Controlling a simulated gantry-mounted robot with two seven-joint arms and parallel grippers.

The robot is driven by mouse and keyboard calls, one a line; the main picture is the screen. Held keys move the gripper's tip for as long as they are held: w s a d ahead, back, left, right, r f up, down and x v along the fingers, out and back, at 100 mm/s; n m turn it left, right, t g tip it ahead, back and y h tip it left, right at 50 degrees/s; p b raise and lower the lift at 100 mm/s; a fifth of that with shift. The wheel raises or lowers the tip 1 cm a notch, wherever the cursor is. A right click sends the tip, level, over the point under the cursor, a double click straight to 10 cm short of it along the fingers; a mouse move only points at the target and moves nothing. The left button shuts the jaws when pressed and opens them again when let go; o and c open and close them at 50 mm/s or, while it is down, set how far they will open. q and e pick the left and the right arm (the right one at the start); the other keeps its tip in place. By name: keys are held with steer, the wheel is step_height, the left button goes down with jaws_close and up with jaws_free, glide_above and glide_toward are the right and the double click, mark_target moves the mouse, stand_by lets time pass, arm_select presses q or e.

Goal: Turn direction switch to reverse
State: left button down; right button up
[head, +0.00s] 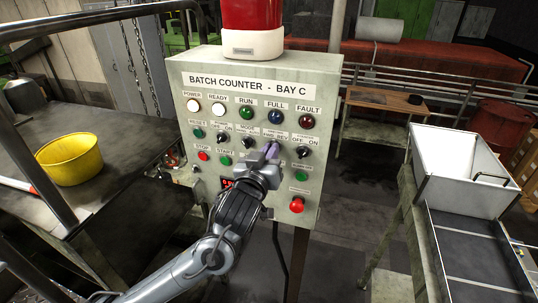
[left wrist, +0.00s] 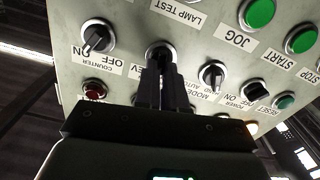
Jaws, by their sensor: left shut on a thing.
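The control panel (head: 195,76), headed "BATCH COUNTER - BAY C", stands upright in the middle of the head view. My left gripper (head: 270,151) reaches up to the switch under the label reading "FWD REV". In the left wrist view the gripper (left wrist: 163,70) is shut on the direction switch (left wrist: 158,48), a round black knob with a bright rim. Part of its label, ending in "EV", shows beside it. The fingers cover most of the knob, so I cannot tell which way it points. My right gripper is not in view.
The mode switch (left wrist: 212,75) and the counter switch (left wrist: 97,38) sit close on either side. A red stop button (head: 297,205) is lower right on the panel. A yellow bowl (head: 73,158) stands on the left table. A white tray (head: 458,165) is at right.

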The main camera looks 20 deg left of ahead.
arm_select(q)
steer(key=m, duration=0.2)
steer(key=m+b, duration=0.1)
steer(key=m, duration=0.2)
steer(key=m+b, duration=0.1)
steer(key=m, duration=0.1)
steer(key=shift+d+f+m, duration=0.1)
steer(key=shift+d+m, duration=0.15)
steer(key=shift+m, duration=0.15)
stand_by(0.3)
steer(key=c, duration=1.2)
jaws_free()
